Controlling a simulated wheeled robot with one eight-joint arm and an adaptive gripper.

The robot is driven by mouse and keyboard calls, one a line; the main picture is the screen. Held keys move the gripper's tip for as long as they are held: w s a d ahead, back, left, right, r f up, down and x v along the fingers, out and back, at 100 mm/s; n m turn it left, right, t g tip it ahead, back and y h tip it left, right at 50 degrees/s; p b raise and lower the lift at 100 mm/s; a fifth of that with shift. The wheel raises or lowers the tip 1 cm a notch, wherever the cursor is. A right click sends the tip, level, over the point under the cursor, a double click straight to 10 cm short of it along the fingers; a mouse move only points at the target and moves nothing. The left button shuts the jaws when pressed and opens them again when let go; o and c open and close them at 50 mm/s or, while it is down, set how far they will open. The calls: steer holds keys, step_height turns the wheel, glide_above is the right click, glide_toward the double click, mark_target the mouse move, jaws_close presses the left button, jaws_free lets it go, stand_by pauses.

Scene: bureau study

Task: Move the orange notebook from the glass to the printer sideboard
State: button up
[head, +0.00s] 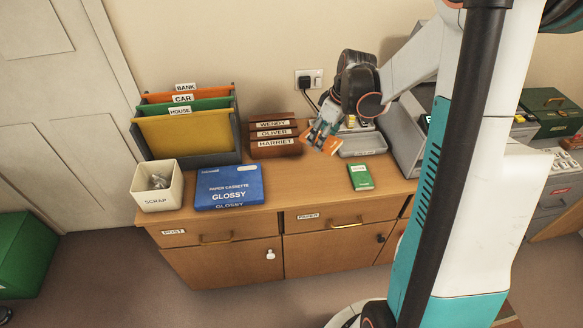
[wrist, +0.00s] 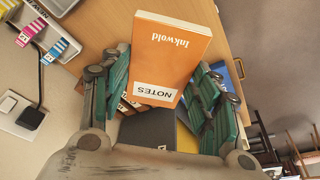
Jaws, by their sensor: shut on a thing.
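The orange notebook (wrist: 172,52) is between the fingers of my gripper (wrist: 160,92) in the wrist view, with "Inkwold" and a white "NOTES" label on its cover. In the head view, my gripper (head: 320,136) is shut on the notebook (head: 331,146), above the back middle of the wooden printer sideboard (head: 300,190). Only a small part of the notebook shows there, and I see no clear contact with the top. The glass is not recognisable in either view.
A small green notebook (head: 360,177), a grey tray (head: 362,145) and the grey printer (head: 405,125) lie to the right. The front middle of the top is bare.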

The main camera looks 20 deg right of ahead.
mark_target(316, 181)
step_height(316, 181, down, 19)
steer(key=b, duration=0.6)
steer(key=shift+r+b, duration=0.2)
steer(key=shift+b, duration=0.15)
steer(key=shift+f, duration=0.25)
steer(key=o, duration=1.1)
steer(key=shift+r, duration=0.1)
steer(key=shift+r, duration=0.1)
steer(key=p+v, duration=0.4)
steer(key=v, duration=0.8)
steer(key=shift+r+p, duration=0.1)
steer(key=shift+p, duration=0.2)
steer(key=shift+w, duration=0.1)
